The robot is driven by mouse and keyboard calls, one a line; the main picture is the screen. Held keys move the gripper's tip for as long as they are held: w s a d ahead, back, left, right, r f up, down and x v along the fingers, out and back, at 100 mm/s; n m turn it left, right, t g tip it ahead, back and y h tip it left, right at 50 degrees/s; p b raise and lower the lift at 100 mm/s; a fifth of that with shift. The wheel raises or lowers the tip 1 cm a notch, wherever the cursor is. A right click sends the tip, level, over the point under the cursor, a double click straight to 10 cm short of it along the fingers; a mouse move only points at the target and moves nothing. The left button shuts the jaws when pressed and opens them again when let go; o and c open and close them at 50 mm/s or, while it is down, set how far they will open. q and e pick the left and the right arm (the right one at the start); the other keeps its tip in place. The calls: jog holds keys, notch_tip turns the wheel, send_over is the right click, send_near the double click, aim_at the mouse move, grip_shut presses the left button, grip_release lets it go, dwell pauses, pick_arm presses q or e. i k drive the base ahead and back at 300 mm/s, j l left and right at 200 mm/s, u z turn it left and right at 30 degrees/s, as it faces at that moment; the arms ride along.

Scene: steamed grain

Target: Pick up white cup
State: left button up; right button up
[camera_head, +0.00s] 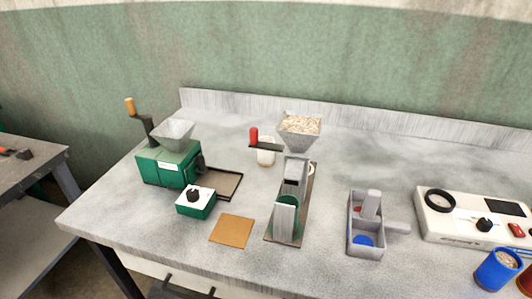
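A small cream-white cup-like vessel (265,157) stands on the grey table behind the middle machine. A red knob (254,135) on a dark crank arm hides part of its top, so I cannot tell its full shape. No other white cup shows clearly. Neither of my grippers is in the head view.
On the grey table (140,220) stand a green hand mill (168,166), a small green control box (195,202), a brown square pad (232,231) and a flaker with a grain-filled hopper (300,126). To the right are a grey divided box (352,235), a white scale (460,228) and a blue cup (497,270).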

aim_at(265, 158)
jog(key=k+j+u, duration=0.15)
jog(key=k+u, duration=0.25)
jog(key=k+j+u, duration=0.2)
jog(key=u, duration=0.2)
jog(key=k+j+u, duration=0.2)
jog(key=j+u, duration=0.2)
